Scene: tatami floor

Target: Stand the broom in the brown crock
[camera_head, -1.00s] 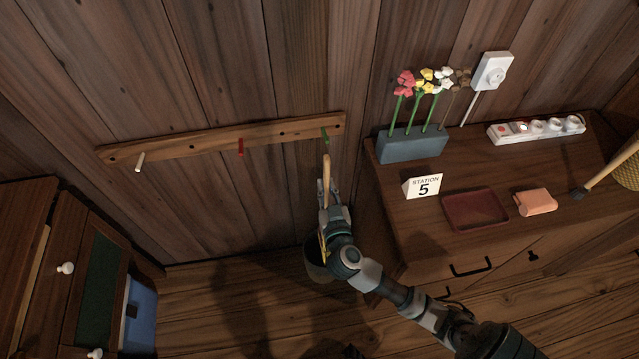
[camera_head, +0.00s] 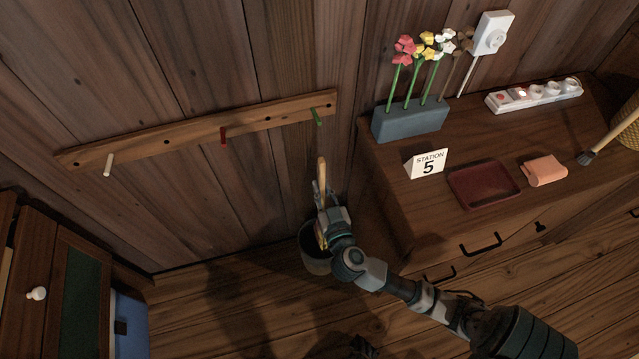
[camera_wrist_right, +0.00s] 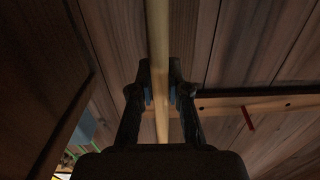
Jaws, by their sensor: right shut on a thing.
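The broom's pale wooden handle (camera_head: 322,170) stands nearly upright by the plank wall. My right gripper (camera_head: 321,192) is shut on this handle, which also runs between its fingers in the right wrist view (camera_wrist_right: 158,50). A bit of yellow shows below the gripper, mostly hidden by my wrist. The dark round crock (camera_head: 314,265) stands on the floor at the wall's foot, behind and below my right wrist. The broom's lower end lies over or inside the crock's mouth in the picture; I cannot tell which. My left gripper is not in view.
A peg rail (camera_head: 190,134) is on the wall to the left. A wooden cabinet (camera_head: 400,205) stands close on the right, bearing a flower planter (camera_head: 408,122), a red tray (camera_head: 470,198) and a power strip (camera_head: 535,95). Another cabinet (camera_head: 60,270) is at lower left.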

